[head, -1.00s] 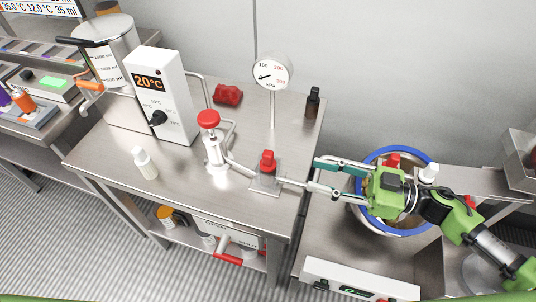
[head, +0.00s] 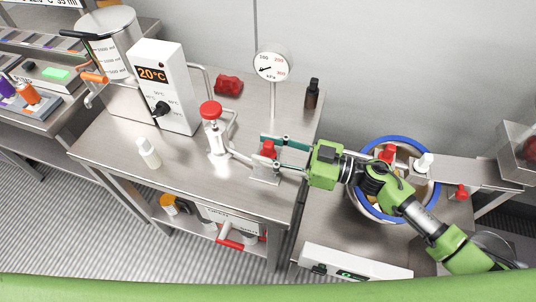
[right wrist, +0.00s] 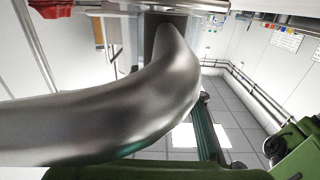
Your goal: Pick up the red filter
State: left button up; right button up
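A small upright red piece (head: 268,149), which may be the red filter, stands on a small metal stand (head: 266,172) at the right part of the steel table. My right gripper (head: 259,149) reaches in from the right at this piece. Its two fingers are apart, one behind the piece and one in front, and I see no clear grip on it. A second red object (head: 229,86), low and lumpy, lies at the table's back. My left gripper is out of view.
A metal valve column with a red knob (head: 211,110) stands just left of the gripper. A pressure gauge (head: 272,66) and dark bottle (head: 312,94) are behind. A white bottle (head: 148,153) stands left. A blue-rimmed bowl (head: 433,190) is under my right arm.

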grip_shut()
